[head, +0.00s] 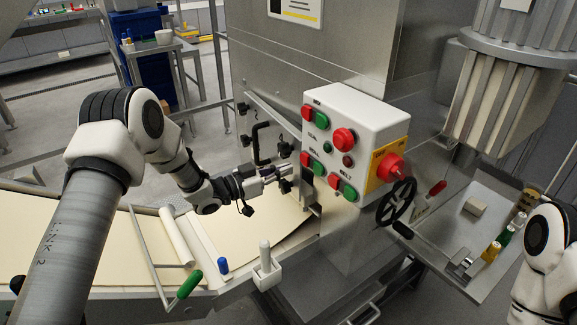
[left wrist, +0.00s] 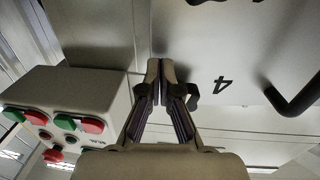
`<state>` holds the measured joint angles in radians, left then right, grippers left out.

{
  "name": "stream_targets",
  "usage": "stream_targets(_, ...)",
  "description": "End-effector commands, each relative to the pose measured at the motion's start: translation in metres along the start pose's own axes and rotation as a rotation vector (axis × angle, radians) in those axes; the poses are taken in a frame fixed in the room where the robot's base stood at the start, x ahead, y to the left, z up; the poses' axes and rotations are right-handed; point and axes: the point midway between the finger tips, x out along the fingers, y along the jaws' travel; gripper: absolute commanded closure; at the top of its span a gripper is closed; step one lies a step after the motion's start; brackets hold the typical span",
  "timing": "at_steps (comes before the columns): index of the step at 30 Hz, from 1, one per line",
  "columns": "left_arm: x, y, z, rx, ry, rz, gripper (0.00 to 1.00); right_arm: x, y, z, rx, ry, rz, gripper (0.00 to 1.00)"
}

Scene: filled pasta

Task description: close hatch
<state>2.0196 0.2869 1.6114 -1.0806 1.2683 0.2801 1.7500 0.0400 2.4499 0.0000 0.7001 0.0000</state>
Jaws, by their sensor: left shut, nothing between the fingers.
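The hatch (head: 278,128) is a steel panel on the side of the machine, with a bent black handle (head: 256,146). In the left wrist view a pale metal panel (left wrist: 235,45) with a "4" on it fills the upper right, with a black handle (left wrist: 295,97) at right. My left gripper (head: 285,171) is shut and empty, low by the panel, right of the handle and beside the control box. Its fingertips (left wrist: 160,68) meet in front of the panel; whether they touch it I cannot tell. How far the hatch stands open is unclear. My right gripper is out of view.
A white control box (head: 345,130) with red and green buttons juts out close to my left gripper. A black handwheel (head: 396,203) is below it. A conveyor with a dough sheet (head: 110,235) runs below my left arm. A steel side tray (head: 455,235) with small items is at right.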

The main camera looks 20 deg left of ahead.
Motion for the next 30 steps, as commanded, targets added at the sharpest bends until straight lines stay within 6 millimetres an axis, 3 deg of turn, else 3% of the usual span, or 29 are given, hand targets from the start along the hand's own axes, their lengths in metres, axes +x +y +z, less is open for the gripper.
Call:
stream_targets(4, 0.015, 0.0, -0.001, 0.0, -0.001, 0.0, 1.0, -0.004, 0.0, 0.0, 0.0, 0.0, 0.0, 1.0)
stream_targets(16, 0.019, 0.0, 0.001, 0.001, -0.001, 0.0, 1.0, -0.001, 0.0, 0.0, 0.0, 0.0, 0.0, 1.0)
stream_targets(24, 0.057, 0.001, 0.003, 0.003, -0.001, 0.002, 1.0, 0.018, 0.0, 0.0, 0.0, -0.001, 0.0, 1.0)
stream_targets(30, 0.061, 0.001, -0.001, 0.001, 0.001, 0.0, 1.0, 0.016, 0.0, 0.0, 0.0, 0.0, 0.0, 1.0)
